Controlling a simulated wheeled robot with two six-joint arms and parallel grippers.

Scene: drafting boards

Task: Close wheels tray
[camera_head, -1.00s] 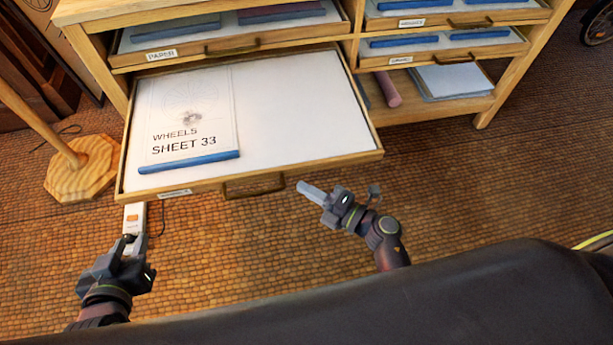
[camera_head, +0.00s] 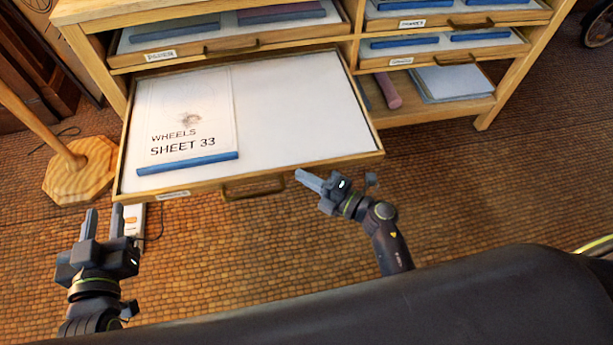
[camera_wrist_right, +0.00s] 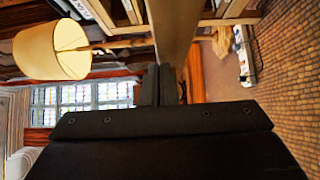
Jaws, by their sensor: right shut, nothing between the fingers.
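The wheels tray (camera_head: 300,100) is a wide wooden drawer pulled out of the cabinet. A sheet marked "WHEELS SHEET 33" (camera_head: 187,115) with a blue strip lies in its left half. A dark handle (camera_head: 253,188) and a label (camera_head: 173,195) are on its front. My left gripper (camera_head: 103,212) is open and empty, just in front of the tray's front left corner. My right gripper (camera_head: 302,175) is shut and empty, its fingertips close to the tray front, right of the handle; I cannot tell if they touch. In the right wrist view its fingers (camera_wrist_right: 159,85) are together beside a wooden surface.
The upper left drawer (camera_head: 225,30) holds blue-edged sheets, and two more drawers sit at right above an open shelf (camera_head: 440,105). A wooden stand base (camera_head: 80,170) stands left of the tray. A white power strip (camera_head: 133,220) lies on the floor beyond the left gripper.

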